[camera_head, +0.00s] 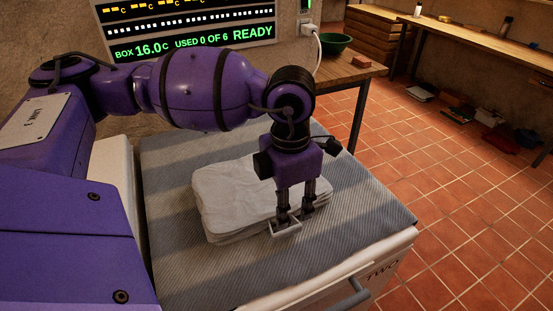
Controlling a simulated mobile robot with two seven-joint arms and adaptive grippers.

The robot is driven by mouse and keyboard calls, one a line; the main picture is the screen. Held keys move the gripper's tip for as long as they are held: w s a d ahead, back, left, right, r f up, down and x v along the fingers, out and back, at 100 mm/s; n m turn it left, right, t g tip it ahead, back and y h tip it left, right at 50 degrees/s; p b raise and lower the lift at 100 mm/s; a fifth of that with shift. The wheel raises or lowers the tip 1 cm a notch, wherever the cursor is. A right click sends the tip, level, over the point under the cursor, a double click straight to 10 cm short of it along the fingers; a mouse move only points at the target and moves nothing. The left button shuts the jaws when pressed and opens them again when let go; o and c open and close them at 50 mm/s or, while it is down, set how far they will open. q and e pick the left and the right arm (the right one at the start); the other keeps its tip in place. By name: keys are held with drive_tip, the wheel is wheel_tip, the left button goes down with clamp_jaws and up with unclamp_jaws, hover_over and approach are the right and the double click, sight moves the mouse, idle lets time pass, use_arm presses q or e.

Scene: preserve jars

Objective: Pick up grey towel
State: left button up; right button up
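A pale grey folded towel (225,195), in several layers, lies flat on a grey striped cloth (362,205) that covers the top of a white chest (375,268). My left gripper (295,213) points down at the right end of the folded towel, with its fingertips low by the towel's edge. Its two fingers stand apart with a gap between them. I see no towel fabric pinched between them, and I cannot tell whether the tips touch it. The gripper hides part of the towel's right end. My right gripper is not in view.
A lit display panel (190,30) hangs on the wall behind. A wooden table (345,72) with a green bowl (333,42) stands behind the chest. A long bench (470,35) runs at the back right. The tiled floor on the right is mostly clear.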

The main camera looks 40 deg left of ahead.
sight(287, 229)
use_arm(q)
drive_tip(key=f, duration=0.3)
drive_tip(key=shift+s+a, duration=0.15)
drive_tip(key=shift+s, duration=0.2)
drive_tip(key=f, duration=0.3)
drive_tip(key=shift+w+d+f+p, duration=0.1)
drive_tip(key=shift+d+f+p, duration=0.15)
drive_tip(key=shift+f+p, duration=0.05)
drive_tip(key=shift+f, duration=0.35)
clamp_jaws()
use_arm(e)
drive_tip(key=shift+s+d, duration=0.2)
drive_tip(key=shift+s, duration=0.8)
